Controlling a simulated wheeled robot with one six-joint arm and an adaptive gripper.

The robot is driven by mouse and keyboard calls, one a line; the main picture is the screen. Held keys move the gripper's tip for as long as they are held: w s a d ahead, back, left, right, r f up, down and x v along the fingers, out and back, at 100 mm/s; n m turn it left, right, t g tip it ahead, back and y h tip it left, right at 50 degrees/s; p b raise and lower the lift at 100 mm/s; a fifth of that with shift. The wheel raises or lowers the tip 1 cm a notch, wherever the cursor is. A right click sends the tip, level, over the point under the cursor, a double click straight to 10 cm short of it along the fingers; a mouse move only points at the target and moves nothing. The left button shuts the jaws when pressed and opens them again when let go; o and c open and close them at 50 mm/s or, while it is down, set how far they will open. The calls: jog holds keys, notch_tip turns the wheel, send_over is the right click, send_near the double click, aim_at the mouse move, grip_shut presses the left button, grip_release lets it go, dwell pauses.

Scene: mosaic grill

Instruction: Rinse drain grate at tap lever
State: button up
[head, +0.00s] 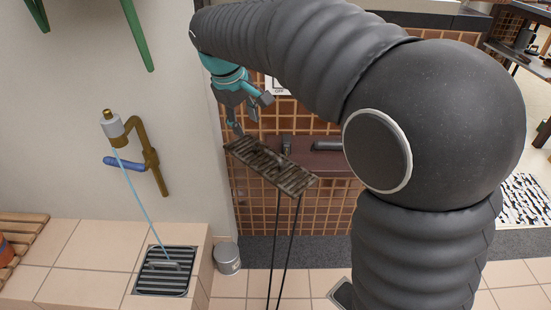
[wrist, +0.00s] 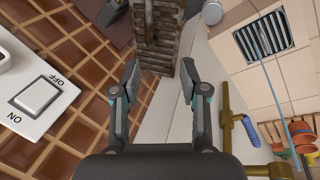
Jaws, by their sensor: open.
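A brown, grimy slatted grate (head: 270,166) lies on a thin-legged stand; it also shows in the wrist view (wrist: 158,35). My gripper (head: 251,114) is open and empty by the grate's left end. In the wrist view my gripper (wrist: 160,75) has its fingers apart, with the grate beyond the tips. I cannot tell whether they touch. The tap (head: 113,128) has a blue lever (head: 122,163) and a brass pipe on the wall.
A small metal bucket (head: 227,259) stands beside the tiled ledge (head: 85,245). A wooden slatted rack (head: 22,232) is at far left. A white on/off switch (wrist: 38,92) is on the tiled wall. My arm hides much of the right side.

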jog(key=d+r, duration=0.1)
jog(key=d, duration=0.1)
jog(key=b, duration=0.1)
send_over(267, 150)
jog(key=s+a, duration=0.1)
jog(key=s, duration=0.1)
jog(key=shift+m+h, duration=0.3)
jog(key=shift+m, duration=0.1)
jog(key=f, duration=0.7)
jog(key=shift+w+a, duration=0.2)
jog(key=shift+w, duration=0.05)
jog(key=shift+b+x, duration=0.3)
jog(key=shift+x, duration=2.75)
jog(key=shift+w+d+r, duration=0.1)
grip_shut()
